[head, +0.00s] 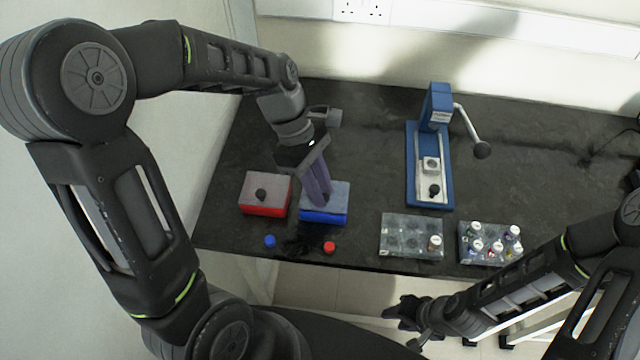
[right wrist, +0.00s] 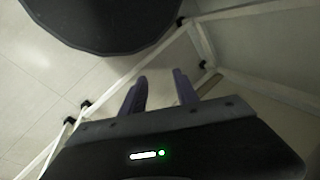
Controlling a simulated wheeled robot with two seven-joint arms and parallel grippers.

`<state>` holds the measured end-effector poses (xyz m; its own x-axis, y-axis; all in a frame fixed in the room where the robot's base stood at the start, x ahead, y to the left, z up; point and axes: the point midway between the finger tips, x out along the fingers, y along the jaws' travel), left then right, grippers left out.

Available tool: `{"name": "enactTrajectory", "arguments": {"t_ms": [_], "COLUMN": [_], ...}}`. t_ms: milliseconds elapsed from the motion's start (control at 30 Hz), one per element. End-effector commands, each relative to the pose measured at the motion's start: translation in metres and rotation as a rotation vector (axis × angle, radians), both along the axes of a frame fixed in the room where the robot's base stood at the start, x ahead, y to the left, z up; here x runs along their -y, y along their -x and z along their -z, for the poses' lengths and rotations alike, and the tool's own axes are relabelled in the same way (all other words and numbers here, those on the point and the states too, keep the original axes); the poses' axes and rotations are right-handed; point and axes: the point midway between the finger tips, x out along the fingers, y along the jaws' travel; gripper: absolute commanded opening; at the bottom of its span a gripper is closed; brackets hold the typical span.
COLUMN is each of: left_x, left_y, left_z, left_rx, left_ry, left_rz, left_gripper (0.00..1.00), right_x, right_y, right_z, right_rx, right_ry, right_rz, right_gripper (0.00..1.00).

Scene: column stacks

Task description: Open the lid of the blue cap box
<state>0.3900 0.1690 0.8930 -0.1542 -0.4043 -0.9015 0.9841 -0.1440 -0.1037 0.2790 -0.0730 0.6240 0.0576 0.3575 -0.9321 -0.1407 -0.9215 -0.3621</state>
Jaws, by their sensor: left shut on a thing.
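The blue cap box (head: 325,217) has a blue base and a pale lid (head: 340,193), and sits near the front edge of the dark bench in the head view. The lid appears to be lying on the base. My left gripper (head: 323,201) points down onto the lid and is shut on its knob, which the fingers hide. My right gripper (head: 400,312) is low in front of the bench, away from the box. In the right wrist view its two fingers (right wrist: 160,82) are apart with nothing between them.
A red box (head: 264,210) with a knobbed lid stands just left. A blue cap (head: 269,241) and a red cap (head: 329,247) lie in front. Two clear racks (head: 398,246) (head: 476,255) with vials stand right. A blue press (head: 412,170) with a lever stands behind them.

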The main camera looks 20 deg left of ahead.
Motion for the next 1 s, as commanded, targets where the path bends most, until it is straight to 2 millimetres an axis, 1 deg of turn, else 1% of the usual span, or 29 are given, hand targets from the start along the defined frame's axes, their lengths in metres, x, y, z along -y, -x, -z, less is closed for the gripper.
{"name": "enactTrajectory", "arguments": {"t_ms": [33,300,600,800,1000], "left_x": [-0.001,-0.004,-0.007,-0.009,-0.010], "left_y": [-0.002,-0.015,-0.026,-0.032,-0.034], "left_z": [-0.008,-0.019,-0.025,-0.026,-0.025], "left_rx": [-0.030,-0.229,-0.389,-0.450,-0.478], "left_ry": [0.006,0.057,0.103,0.120,0.124], "left_rz": [-0.001,-0.002,-0.004,-0.006,-0.005], "left_gripper": [0.00,0.00,0.00,0.00,0.00], "right_x": [0.000,0.002,0.004,0.007,0.008], "right_y": [0.000,0.004,0.009,0.010,0.010], "right_z": [-0.014,-0.050,-0.079,-0.097,-0.104], "right_rx": [0.000,-0.014,-0.029,-0.037,-0.043], "right_ry": [0.000,0.009,0.019,0.024,0.026], "right_rz": [0.000,0.004,0.007,0.009,0.009], "right_gripper": [0.36,0.36,0.36,0.36,0.36]}}
